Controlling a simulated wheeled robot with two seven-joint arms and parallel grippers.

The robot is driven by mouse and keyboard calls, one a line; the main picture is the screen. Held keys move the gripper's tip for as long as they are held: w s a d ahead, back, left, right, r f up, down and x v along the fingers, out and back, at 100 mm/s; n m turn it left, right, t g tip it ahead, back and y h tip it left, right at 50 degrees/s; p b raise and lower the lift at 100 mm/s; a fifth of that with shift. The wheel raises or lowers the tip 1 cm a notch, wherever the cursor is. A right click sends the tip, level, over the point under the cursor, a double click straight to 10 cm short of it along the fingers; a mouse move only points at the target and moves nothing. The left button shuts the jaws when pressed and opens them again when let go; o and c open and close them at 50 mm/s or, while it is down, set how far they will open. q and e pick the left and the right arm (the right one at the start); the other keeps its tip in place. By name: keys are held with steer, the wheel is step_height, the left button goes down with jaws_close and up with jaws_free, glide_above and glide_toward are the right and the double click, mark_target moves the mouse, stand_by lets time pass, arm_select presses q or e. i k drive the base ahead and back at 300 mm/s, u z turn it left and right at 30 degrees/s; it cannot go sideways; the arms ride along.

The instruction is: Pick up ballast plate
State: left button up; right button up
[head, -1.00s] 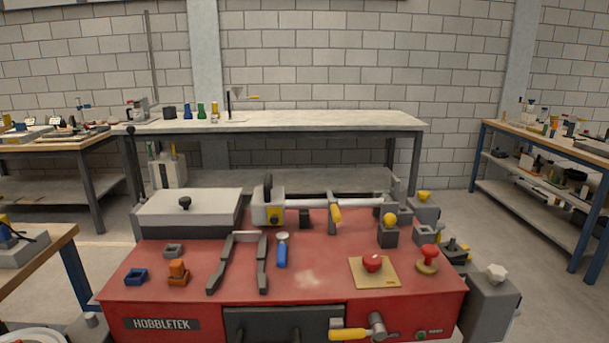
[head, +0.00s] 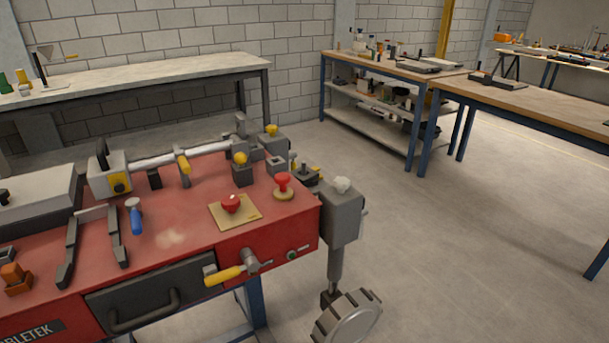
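A thin square tan plate with a red knob in its middle (head: 247,216) lies flat on the red machine top (head: 180,205), near its front right. It looks like the ballast plate, though I cannot be certain. A smaller red knob on a round tan base (head: 284,191) stands just behind it to the right. Nothing covers the plate. Neither of my grippers is in view.
A blue-handled tool (head: 136,219) and a dark fork-shaped frame (head: 118,244) lie left of the plate. A yellow-handled crank (head: 224,274) juts from the front. A grey notched wheel (head: 347,318) stands low at right. Floor (head: 460,250) further right is clear.

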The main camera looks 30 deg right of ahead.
mark_target(313, 174)
steer(key=z, duration=0.9)
steer(key=k, duration=0.5)
steer(key=z, duration=1.15)
steer(key=i, duration=1.4)
